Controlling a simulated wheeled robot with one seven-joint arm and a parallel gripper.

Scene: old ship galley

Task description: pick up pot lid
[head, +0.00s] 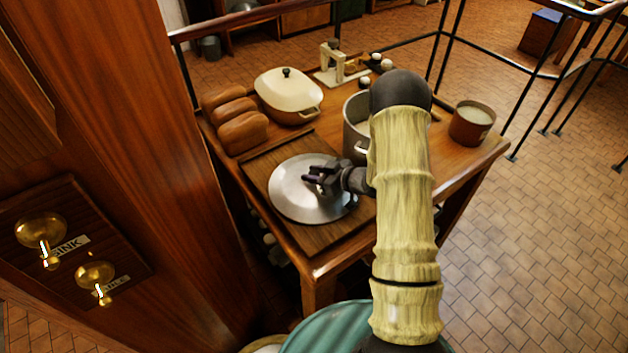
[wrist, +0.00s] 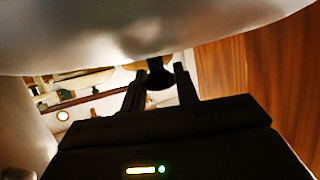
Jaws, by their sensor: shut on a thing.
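The pot lid (head: 290,203) is a round, shiny silver disc over the dark wooden board at the table's front left. Its pale underside or top face fills the upper part of the wrist view (wrist: 110,25); which face cannot be told. My gripper (head: 316,179) reaches in from the right above the lid's middle. In the wrist view my gripper (wrist: 160,88) has its two fingers closed around the lid's dark knob (wrist: 158,75). The fingers partly hide the knob in the head view. Whether the lid touches the board cannot be told.
A steel pot (head: 355,128) stands behind my arm, partly hidden. A cream casserole (head: 287,95), bread loaves (head: 240,132) and a copper pot (head: 471,124) share the table. The wooden board (head: 318,240) lies below the lid. A wooden post (head: 165,150) rises at left.

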